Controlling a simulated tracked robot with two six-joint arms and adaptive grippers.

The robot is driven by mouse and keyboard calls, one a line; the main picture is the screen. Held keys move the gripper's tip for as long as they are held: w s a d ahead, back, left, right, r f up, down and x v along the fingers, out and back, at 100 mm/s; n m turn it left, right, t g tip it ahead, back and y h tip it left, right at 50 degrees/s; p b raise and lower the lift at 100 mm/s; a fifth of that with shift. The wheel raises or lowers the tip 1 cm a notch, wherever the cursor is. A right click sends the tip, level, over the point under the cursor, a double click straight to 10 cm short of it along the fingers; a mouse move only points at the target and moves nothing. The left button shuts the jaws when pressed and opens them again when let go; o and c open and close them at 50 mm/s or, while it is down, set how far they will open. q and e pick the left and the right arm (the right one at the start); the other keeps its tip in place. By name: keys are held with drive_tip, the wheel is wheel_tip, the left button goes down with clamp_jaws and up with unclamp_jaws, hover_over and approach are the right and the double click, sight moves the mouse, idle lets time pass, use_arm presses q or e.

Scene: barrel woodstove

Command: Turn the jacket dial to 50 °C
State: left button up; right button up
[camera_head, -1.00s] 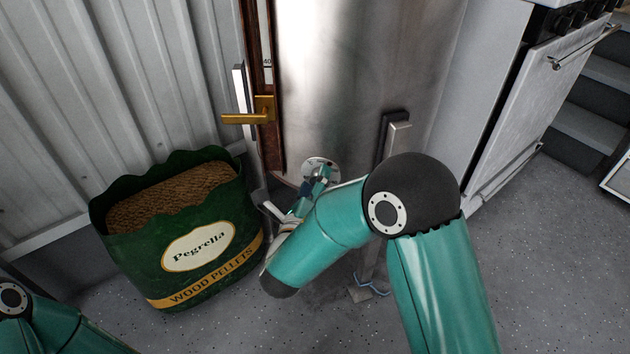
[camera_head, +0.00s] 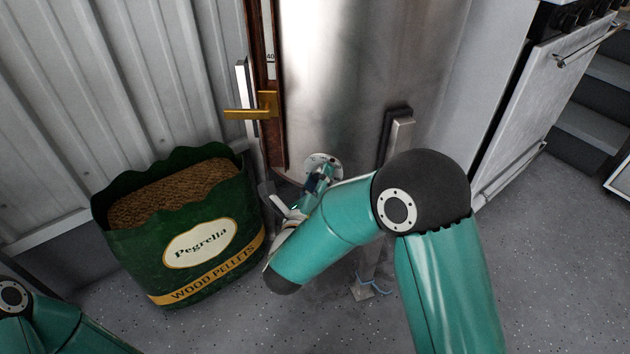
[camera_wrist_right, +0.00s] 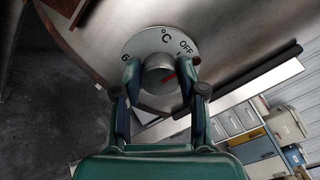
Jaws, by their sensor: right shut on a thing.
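The jacket dial is a round pale plate with a grey knob on the lower part of the steel barrel; it shows in the head view (camera_head: 331,160) and in the right wrist view (camera_wrist_right: 145,42). My right gripper (camera_wrist_right: 160,80) is shut on the knob (camera_wrist_right: 157,66), one finger on each side. The plate reads "°C" and "OFF", with part of a "6" at the left. A red mark shows on the knob's lower right. The fingers hide other markings, so I cannot read the setting. My left gripper is out of view.
A green wood pellet bag (camera_head: 190,235) stands left of the steel barrel (camera_head: 350,70). An upright metal bar handle (camera_head: 396,140) is right of the dial. Grey floor (camera_head: 560,270) is clear at right.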

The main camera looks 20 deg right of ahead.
drive_tip(key=m+b, duration=0.1)
drive_tip(key=m, duration=1)
drive_tip(key=m+b, duration=0.2)
drive_tip(key=m, duration=1)
drive_tip(key=f+m+b, duration=0.1)
drive_tip(key=m+b, duration=0.1)
drive_tip(key=m, duration=0.9)
drive_tip(key=shift+s+d, duration=0.15)
drive_tip(key=shift+d, duration=0.25)
drive_tip(key=shift+m, duration=0.3)
drive_tip(key=o, duration=1.1)
drive_tip(key=shift+o, duration=0.2)
drive_tip(key=shift+r, duration=0.1)
